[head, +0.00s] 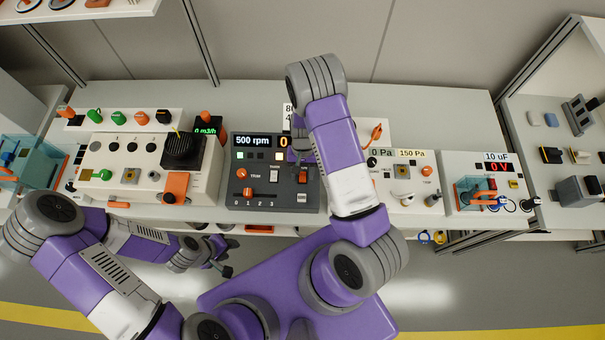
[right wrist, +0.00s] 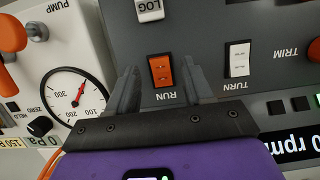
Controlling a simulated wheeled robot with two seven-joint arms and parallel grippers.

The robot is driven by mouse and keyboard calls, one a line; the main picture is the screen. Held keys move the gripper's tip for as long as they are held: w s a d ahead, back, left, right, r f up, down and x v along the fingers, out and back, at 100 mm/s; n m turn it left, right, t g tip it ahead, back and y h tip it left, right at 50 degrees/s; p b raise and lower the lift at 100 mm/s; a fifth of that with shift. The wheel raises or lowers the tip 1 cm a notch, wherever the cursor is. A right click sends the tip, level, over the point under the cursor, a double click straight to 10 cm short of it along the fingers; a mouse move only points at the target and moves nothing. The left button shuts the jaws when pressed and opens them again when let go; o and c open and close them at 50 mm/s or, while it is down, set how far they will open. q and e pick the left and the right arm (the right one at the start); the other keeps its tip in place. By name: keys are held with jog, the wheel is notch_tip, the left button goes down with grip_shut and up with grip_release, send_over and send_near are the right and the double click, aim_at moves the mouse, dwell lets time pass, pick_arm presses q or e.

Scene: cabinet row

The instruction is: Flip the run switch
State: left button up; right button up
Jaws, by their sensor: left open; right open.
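The run switch is a small orange rocker (right wrist: 162,71) labelled RUN on a dark grey panel (head: 240,203). In the head view the run switch (head: 303,177) shows at the panel's right side, just below my right gripper (head: 299,152). In the right wrist view my right gripper (right wrist: 160,75) is open, with one finger on each side of the switch in the picture. Nothing is between the fingers but the view of the switch; I cannot tell how far they are from the panel. My left gripper (head: 226,262) is open and empty, low in front of the bench.
The white TURN switch (right wrist: 238,58) sits beside the run switch, and the LOG button (right wrist: 149,10) is close by. A PUMP gauge box (right wrist: 65,90) stands next to the panel.

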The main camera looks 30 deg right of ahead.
aim_at(303, 174)
pick_arm(q)
jog(key=shift+r, duration=0.1)
pick_arm(e)
jog(key=v, duration=0.6)
jog(key=shift+s, duration=0.1)
